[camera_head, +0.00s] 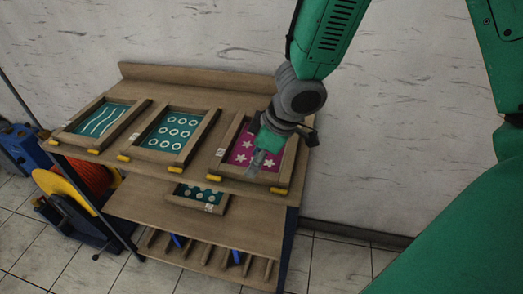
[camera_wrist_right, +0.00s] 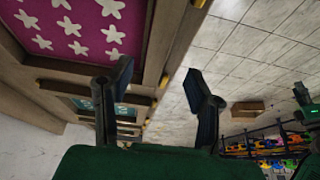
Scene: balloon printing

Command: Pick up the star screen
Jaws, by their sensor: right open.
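The star screen (camera_head: 242,152) is a magenta panel with white stars in a wooden frame. It lies at the right end of the upper shelf in the head view. My right gripper (camera_head: 258,162) is over its right part, hiding some of the panel and frame. In the right wrist view the star screen (camera_wrist_right: 80,28) fills the upper left. There my right gripper (camera_wrist_right: 158,85) is open, its fingers on either side of the frame's edge in the picture; I cannot tell whether they touch it. My left gripper is not in view.
Another teal dotted screen (camera_head: 198,196) sits on the lower shelf. A blue machine with an orange reel (camera_head: 90,178) stands at left.

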